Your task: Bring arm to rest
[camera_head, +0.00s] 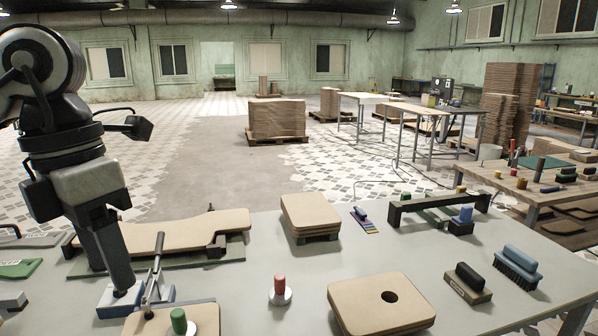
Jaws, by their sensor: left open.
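My left arm comes in from the left, and its gripper (112,268) points down over the near left of the grey worktable (270,240). The fingers overlap in this view, so the gap between them is hard to see. No held object shows between them. The fingertips are just above or beside a blue and white block (112,303) on the table; I cannot tell whether they touch it. My right gripper is not in view.
A curved board (185,232) lies in a fixture beside the arm. A toggle clamp (157,270) and green-knobbed piece (180,322) stand close by. A stack of boards (322,213), red-knobbed piece (280,287), holed board (370,306) and brushes (518,265) lie right.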

